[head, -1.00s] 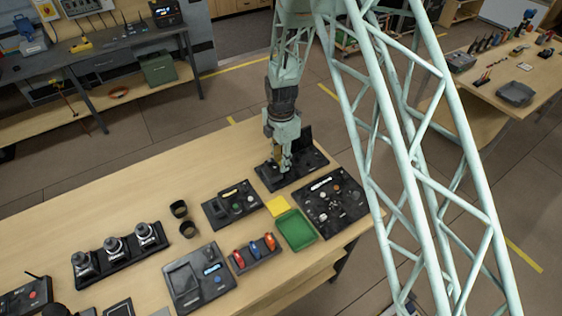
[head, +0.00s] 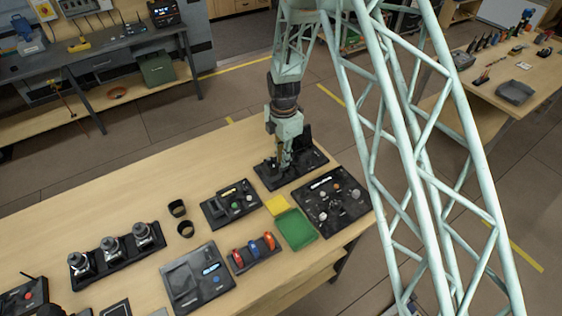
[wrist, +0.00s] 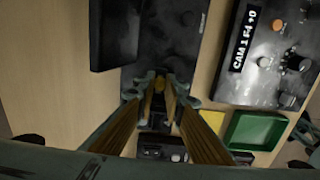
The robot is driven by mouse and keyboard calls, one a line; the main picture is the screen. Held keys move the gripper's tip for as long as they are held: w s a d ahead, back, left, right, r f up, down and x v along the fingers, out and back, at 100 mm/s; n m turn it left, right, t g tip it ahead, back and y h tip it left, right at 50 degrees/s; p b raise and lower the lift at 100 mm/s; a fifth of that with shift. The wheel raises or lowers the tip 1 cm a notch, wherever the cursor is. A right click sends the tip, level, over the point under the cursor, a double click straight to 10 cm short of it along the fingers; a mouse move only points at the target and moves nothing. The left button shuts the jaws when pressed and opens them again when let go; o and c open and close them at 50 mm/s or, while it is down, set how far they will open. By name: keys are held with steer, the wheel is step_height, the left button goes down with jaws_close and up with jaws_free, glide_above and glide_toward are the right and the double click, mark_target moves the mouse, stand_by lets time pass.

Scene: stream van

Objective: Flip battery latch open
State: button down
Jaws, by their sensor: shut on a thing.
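A black battery unit (head: 308,168) lies at the far right end of the wooden table, with an upright dark part at its back. It also shows in the wrist view as a dark plate (wrist: 180,50). My gripper (head: 283,165) points down over the left part of this unit. In the wrist view its fingertips (wrist: 160,84) close around a small orange part (wrist: 159,84), which appears to be the battery latch. The fingers and the dark surroundings hide most of it, and I cannot tell its angle.
A black control panel (head: 330,218) with knobs stands close beside the unit. A green tray (head: 297,229), a yellow pad (head: 277,205) and a small black device (head: 230,220) lie nearer. The table (head: 150,180) is clear to the left of my gripper.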

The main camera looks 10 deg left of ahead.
steer(key=shift+w+d, duration=0.1)
steer(key=shift+w, duration=0.05)
steer(key=c, duration=2.7)
jaws_free()
steer(key=shift+w+d, duration=0.1)
steer(key=shift+d, duration=0.1)
steer(key=shift+a, duration=0.1)
steer(key=shift+r, duration=0.15)
steer(key=shift+r, duration=5.85)
steer(key=shift+r, duration=0.1)
